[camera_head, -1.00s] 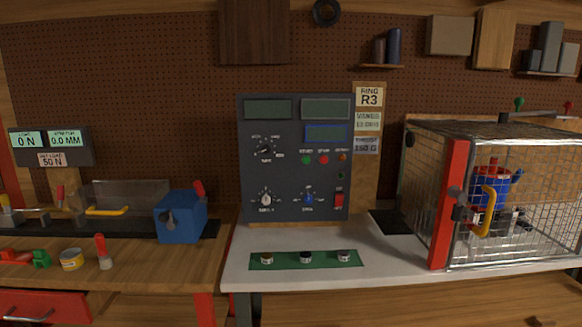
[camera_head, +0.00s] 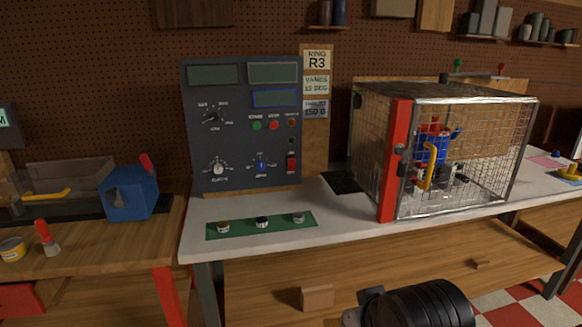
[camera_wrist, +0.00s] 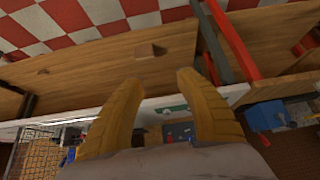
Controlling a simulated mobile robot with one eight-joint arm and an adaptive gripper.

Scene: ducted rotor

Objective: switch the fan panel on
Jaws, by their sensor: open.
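The dark grey fan panel (camera_head: 230,147) stands upright at the back of the white bench, with blank displays, knobs, a green and a red button, and a red rocker switch (camera_head: 291,163) at its lower right. The panel is small and upside down in the wrist view (camera_wrist: 178,130), partly hidden by my gripper. My gripper (camera_wrist: 150,92) is open and empty, its two yellow fingers apart, well away from the panel. In the head view only a dark part of my arm shows at the bottom; the fingers are out of that view.
A wire cage (camera_head: 465,150) with a red front post (camera_head: 397,160) and a blue-and-red device (camera_head: 432,145) stands right of the panel. A green mat (camera_head: 243,230) with three small cups lies in front of it. A blue box (camera_head: 130,195) sits on the left bench.

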